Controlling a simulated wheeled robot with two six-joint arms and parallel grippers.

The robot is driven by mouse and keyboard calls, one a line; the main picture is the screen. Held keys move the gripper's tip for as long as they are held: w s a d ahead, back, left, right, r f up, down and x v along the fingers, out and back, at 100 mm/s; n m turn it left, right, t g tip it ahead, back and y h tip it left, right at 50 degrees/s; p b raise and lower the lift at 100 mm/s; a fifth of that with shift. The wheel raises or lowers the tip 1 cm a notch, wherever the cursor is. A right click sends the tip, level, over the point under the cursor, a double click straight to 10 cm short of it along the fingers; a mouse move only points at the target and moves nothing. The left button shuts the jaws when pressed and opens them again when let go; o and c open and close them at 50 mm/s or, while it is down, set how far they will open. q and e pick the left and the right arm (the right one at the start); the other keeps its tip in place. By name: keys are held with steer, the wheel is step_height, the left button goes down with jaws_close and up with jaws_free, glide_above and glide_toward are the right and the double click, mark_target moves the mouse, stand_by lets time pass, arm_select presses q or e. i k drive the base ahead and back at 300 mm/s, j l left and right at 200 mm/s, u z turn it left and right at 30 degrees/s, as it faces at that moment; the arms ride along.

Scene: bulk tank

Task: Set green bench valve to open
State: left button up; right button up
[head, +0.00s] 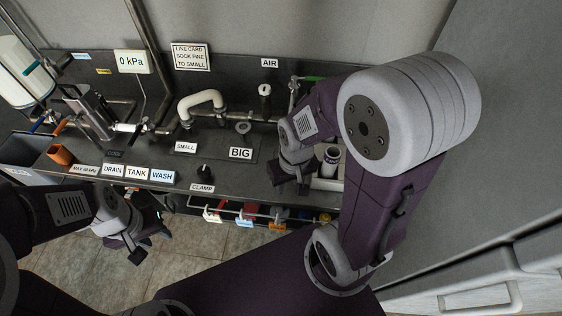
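A green valve handle (311,78) shows at the back right of the bench, just right of the AIR label. It lies roughly sideways at the top of a thin upright pipe (293,95); my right arm hides part of this area. My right gripper (290,181) points down over the bench's right part, nearer the front than the green handle and apart from it. Its dark fingers look spread, with nothing seen between them. My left gripper (150,245) hangs in front of the bench over the floor, fingers apart and empty.
A white cup-like fitting (330,160) stands close right of my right gripper. Coloured items hang on a front rail (257,209). A grey cabinet (490,170) bounds the right side.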

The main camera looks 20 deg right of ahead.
mark_target(316, 79)
steer(key=l+z, duration=0.1)
steer(key=z, duration=0.25)
steer(key=i+l+z, duration=0.1)
steer(key=z, duration=0.25)
steer(key=l+z, duration=0.1)
steer(key=z, duration=0.25)
